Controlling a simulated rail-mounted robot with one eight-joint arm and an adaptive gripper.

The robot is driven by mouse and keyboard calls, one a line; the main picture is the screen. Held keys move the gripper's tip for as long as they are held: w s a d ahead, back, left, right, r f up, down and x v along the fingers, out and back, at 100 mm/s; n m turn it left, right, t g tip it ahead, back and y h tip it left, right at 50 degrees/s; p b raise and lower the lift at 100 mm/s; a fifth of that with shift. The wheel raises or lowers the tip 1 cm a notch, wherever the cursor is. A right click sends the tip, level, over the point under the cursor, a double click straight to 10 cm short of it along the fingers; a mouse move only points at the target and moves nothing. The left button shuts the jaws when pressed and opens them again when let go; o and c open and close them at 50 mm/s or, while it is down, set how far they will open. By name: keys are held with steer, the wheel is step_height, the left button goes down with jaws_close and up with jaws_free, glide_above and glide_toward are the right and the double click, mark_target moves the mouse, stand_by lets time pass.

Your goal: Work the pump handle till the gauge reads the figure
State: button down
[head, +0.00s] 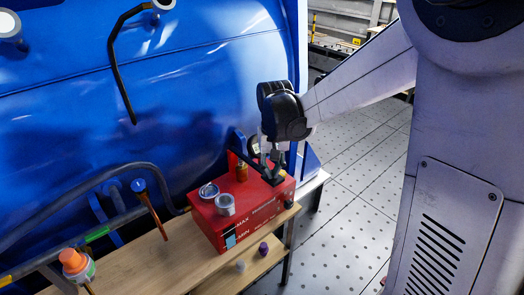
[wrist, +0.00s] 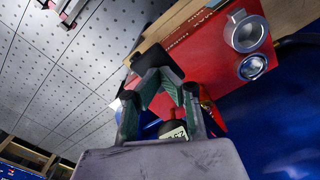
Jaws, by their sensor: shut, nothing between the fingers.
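The red pump box (head: 262,215) sits on a wooden bench, with MAX and MIN marked on its front. It also shows in the wrist view (wrist: 205,55). My gripper (head: 275,172) is at the right end of the box, low over its top. In the wrist view its fingers (wrist: 165,78) are closed together with nothing held. A black part (wrist: 150,58), perhaps the pump handle, lies just beyond the fingertips; contact cannot be told. A dark round gauge (head: 253,145) stands behind the box. It also shows partly behind the fingers in the wrist view (wrist: 174,132); its reading is not legible.
A large blue casing (head: 130,90) rises behind. An orange-capped bottle (head: 75,263) is at lower left. The tiled floor (head: 350,190) to the right is clear.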

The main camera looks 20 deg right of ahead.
step_height(320, 180, down, 5)
steer(key=b, duration=0.4)
steer(key=shift+s+d+r+p, duration=0.1)
steer(key=shift+r+p, duration=2.95)
steer(key=shift+r, duration=1.4)
steer(key=shift+s+r, duration=0.3)
steer(key=s+r+t, duration=0.3)
steer(key=s, duration=0.6)
steer(key=s+r+n+t+b, duration=0.1)
steer(key=s+r+t, duration=0.3)
steer(key=s, duration=0.6)
steer(key=shift+s, duration=0.3)
steer(key=shift+r, duration=0.2)
